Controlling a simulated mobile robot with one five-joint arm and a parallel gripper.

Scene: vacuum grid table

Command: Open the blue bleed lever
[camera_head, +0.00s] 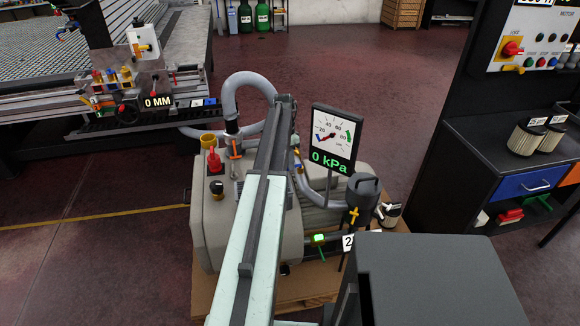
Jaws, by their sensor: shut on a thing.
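A grey vacuum pump (222,235) stands on a brown base in the middle. I cannot make out a blue bleed lever on it; my arm covers a long strip of the pump from the front to the far end. A yellow handle (353,215) shows on the dark canister (361,190) at right. My gripper is hidden at or behind the far end of my arm, so its jaws and anything in them do not show.
A gauge panel (333,140) beside my arm reads 0 kPa. A grey hose (250,80) loops behind the pump. The grid table (90,55) with a 0 MM display is at upper left. A dark cabinet (505,180) with filters stands at right. Floor is clear at left.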

